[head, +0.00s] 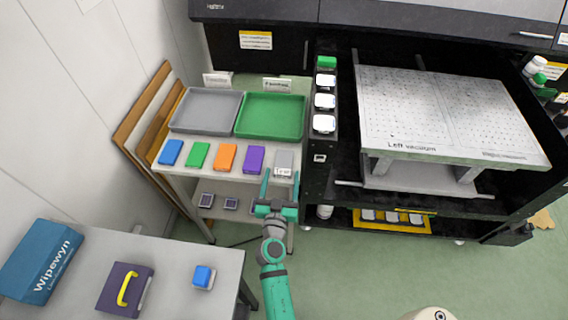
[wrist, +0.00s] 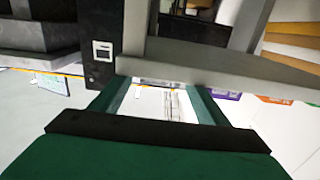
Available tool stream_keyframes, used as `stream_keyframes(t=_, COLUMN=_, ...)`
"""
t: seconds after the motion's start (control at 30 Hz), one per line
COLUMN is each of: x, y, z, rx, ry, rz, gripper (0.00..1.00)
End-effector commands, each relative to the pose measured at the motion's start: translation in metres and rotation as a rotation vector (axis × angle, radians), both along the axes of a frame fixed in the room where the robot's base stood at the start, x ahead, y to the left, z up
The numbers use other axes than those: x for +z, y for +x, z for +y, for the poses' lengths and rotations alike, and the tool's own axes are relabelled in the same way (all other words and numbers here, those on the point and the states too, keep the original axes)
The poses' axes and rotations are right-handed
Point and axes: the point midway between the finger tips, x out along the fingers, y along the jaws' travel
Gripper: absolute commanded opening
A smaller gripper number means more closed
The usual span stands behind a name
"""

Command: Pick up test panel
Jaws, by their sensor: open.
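The test panel, which I take to be the small light grey block with dark lettering (head: 283,162), lies at the right end of a row of coloured blocks on the small shelf table. My gripper (head: 280,178) is open, its two fingers pointing at the panel from the front and level with its left and right sides. In the wrist view my open fingers (wrist: 162,95) frame a pale surface with dark marks (wrist: 168,100), probably the panel. Nothing is held. I cannot tell whether the fingers touch it or how high above the table they are.
Blue (head: 171,152), green (head: 198,155), orange (head: 225,157) and purple (head: 254,159) blocks lie left of the panel. Grey (head: 205,110) and green (head: 270,115) trays stand behind. The black rack (head: 318,185) rises close on the right.

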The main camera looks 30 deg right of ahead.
Motion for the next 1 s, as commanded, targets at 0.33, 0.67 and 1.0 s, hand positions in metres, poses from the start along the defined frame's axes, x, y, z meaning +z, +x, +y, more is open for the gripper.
stream_keyframes(t=0.33, x=-0.002, y=0.029, z=-0.03, rx=-0.003, ry=0.007, rz=-0.003, gripper=0.69)
stream_keyframes(t=0.67, x=-0.001, y=0.056, z=-0.047, rx=-0.007, ry=0.004, rz=0.0, gripper=0.69)
stream_keyframes(t=1.0, x=0.002, y=0.059, z=-0.044, rx=0.001, ry=0.002, rz=-0.004, gripper=0.59)
